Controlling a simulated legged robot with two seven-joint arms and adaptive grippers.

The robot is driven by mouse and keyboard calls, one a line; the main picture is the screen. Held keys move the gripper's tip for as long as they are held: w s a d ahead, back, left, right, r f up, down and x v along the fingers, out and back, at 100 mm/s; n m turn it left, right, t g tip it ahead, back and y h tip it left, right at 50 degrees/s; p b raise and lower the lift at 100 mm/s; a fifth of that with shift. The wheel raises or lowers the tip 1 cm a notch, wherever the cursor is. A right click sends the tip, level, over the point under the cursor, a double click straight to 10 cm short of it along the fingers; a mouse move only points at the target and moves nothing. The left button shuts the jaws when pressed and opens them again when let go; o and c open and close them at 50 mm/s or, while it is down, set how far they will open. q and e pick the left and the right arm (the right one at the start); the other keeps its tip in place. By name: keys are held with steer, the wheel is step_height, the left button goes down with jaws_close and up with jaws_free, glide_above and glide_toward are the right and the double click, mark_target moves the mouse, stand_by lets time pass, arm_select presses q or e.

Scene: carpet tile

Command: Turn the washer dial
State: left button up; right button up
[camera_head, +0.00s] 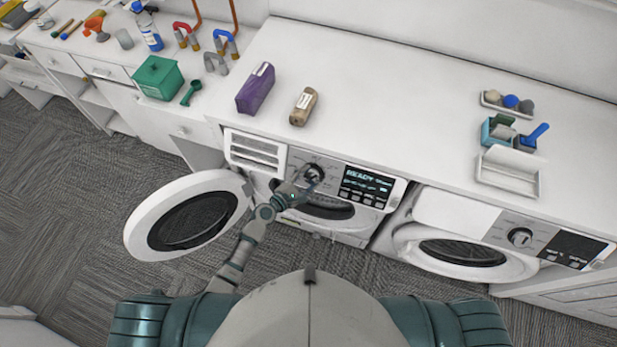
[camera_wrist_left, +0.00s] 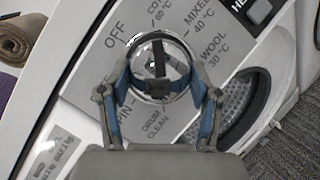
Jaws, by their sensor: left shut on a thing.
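The washer (camera_head: 340,215) stands under the white counter with its round door (camera_head: 190,215) swung open to the left. Its dial (camera_head: 315,173) is on the front panel, left of the lit display (camera_head: 366,187) reading READY. In the left wrist view the silver dial (camera_wrist_left: 160,52) is ringed by labels such as OFF, WOOL and DRUM CLEAN. My left gripper (camera_head: 311,184) is at the dial; in the left wrist view its blue-grey fingers (camera_wrist_left: 160,85) are shut on the dial's sides. The fingers hide part of the dial. My right gripper is not in view.
A second machine (camera_head: 465,250) stands to the right. On the counter are a purple pack (camera_head: 255,88), a brown roll (camera_head: 303,106), a green box (camera_head: 158,77) and white trays (camera_head: 508,172). The open door stands close to my left arm.

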arm_select(q)
steer(key=shift+s+d+f, duration=0.1)
steer(key=shift+s+f, duration=0.05)
steer(key=shift+f, duration=0.15)
steer(key=o, duration=0.9)
steer(key=shift+o, duration=1.3)
steer(key=shift+r, duration=0.15)
steer(key=v, duration=1.2)
